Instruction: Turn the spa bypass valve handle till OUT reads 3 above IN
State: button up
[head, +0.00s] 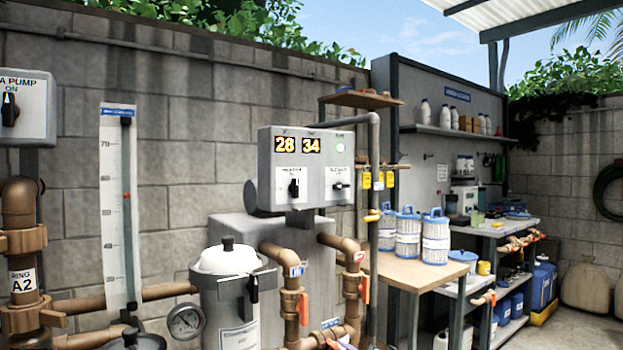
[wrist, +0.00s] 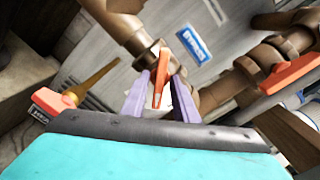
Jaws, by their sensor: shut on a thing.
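The orange valve handle (wrist: 163,72) stands between the two purple fingers of my gripper (wrist: 160,98) in the wrist view. The fingers are shut on it. A blue label (wrist: 194,44), seemingly reading BYPASS, is on the grey surface just behind it. The lettering above the displays is too small to read. The same blue label (head: 330,323) shows low in the head view.
Brown pipes (head: 291,310) with other orange handles (head: 364,289) stand close by. Another orange handle (wrist: 292,74) is right of my gripper, and an orange tagged part (wrist: 50,102) is left. A lidded filter pot (head: 230,285) and a wooden bench (head: 430,272) flank the pipes.

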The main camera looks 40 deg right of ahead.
jog(key=shift+r+m+p, duration=0.1)
jog(key=shift+m+p, duration=1.3)
jog(key=shift+p, duration=0.55)
jog(key=shift+m+p, duration=0.3)
jog(key=shift+f, duration=0.2)
jog(key=o, duration=0.8)
jog(key=shift+s, duration=0.1)
jog(key=shift+c, duration=0.2)
jog(key=shift+r, duration=0.1)
jog(key=s, duration=0.6)
jog(key=shift+s+a, duration=0.25)
jog(key=shift+s, duration=0.15)
